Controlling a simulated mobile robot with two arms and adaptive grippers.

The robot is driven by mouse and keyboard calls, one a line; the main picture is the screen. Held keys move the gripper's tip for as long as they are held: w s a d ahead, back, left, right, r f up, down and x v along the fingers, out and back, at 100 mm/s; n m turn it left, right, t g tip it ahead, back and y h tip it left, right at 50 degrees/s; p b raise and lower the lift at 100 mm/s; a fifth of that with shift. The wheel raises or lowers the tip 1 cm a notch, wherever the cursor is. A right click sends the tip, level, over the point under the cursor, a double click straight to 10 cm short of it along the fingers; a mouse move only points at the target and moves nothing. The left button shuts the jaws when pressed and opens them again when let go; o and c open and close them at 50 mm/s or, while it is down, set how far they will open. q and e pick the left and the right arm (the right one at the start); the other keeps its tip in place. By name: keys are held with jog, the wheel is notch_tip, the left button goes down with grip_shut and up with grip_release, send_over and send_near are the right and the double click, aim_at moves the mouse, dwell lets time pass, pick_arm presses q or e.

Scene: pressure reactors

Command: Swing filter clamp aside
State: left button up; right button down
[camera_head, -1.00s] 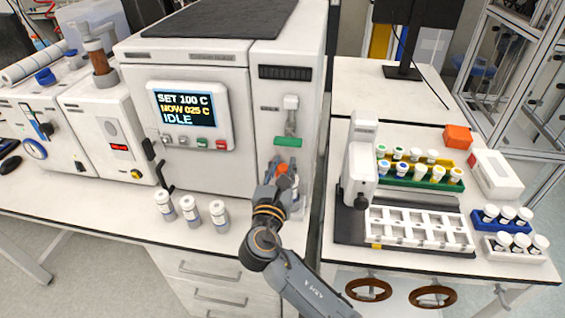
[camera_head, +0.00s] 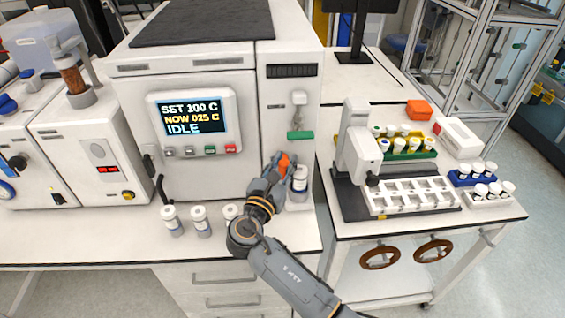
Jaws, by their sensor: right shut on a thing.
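The orange filter clamp part (camera_head: 284,162) is at the front of the tall white unit, below a green bar (camera_head: 300,135). My right gripper (camera_head: 280,172) is shut on it. The fingers and wrist hide much of the clamp, so its hinge and exact angle do not show. A white-capped bottle (camera_head: 300,180) stands just right of the fingers on a small white base. Whether the clamp touches this bottle cannot be told. My left gripper is not in view.
Small capped bottles (camera_head: 201,219) stand left of my right arm, the nearest partly hidden by it. The reactor display (camera_head: 193,115) reads IDLE. A white rack (camera_head: 412,195) and vial trays sit on the right table (camera_head: 345,229). A gap separates the tables.

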jog(key=c, duration=1.1)
grip_release()
jog(key=shift+d, duration=0.1)
jog(key=shift+o, duration=0.2)
